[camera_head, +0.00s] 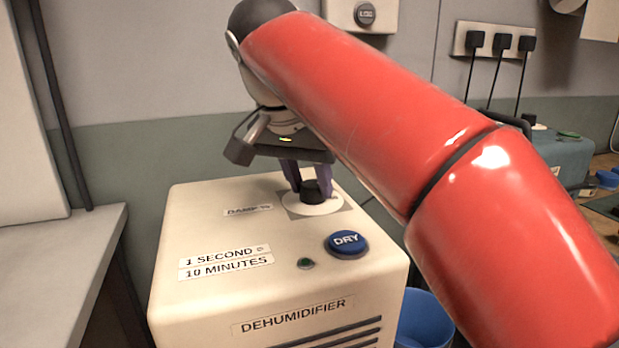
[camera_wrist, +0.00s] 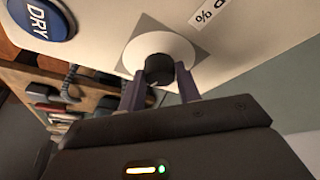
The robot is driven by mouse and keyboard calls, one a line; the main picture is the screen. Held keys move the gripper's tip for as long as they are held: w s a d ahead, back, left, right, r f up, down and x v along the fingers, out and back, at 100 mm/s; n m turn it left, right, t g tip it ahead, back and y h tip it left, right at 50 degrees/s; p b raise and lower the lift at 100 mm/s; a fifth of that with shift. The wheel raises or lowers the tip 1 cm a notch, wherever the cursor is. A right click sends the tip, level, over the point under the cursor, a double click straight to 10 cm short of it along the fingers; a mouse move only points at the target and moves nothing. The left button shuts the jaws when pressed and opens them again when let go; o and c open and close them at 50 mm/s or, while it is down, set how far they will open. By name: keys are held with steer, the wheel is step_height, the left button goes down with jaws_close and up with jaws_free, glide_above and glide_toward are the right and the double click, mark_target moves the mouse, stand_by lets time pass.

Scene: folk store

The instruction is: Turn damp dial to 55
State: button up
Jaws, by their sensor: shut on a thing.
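The damp dial is a black knob (camera_head: 311,192) on a white disc with a grey square plate, on top of the cream dehumidifier (camera_head: 225,215). A "DAMP %" label (camera_head: 248,210) lies to its left. My gripper (camera_head: 309,188) reaches down from above with its purple fingers shut on the knob. In the wrist view the knob (camera_wrist: 159,69) sits between the two fingertips (camera_wrist: 160,80). No numbers on the disc are readable, and I cannot tell the dial's setting.
A grey counter (camera_head: 60,255) is at left. Wall sockets with plugs (camera_head: 500,42) are behind.

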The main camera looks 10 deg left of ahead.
mark_target(300, 208)
stand_by(0.3)
steer(key=o, duration=1)
steer(key=shift+c, duration=0.2)
steer(key=shift+r, duration=0.1)
steer(key=shift+s+a+r, duration=0.1)
steer(key=shift+r, duration=0.15)
steer(key=v, duration=0.4)
steer(key=shift+a+r, duration=0.1)
steer(key=s+a, duration=0.1)
steer(key=s, duration=0.2)
steer(key=s+a, duration=0.1)
steer(key=s, duration=0.2)
steer(key=s+a, duration=0.1)
steer(key=s, duration=0.1)
steer(key=shift+s, duration=0.4)
steer(key=shift+s+a, duration=0.25)
steer(key=shift+s, duration=0.15)
steer(key=shift+s+a, duration=0.25)
steer(key=shift+s, duration=0.65)
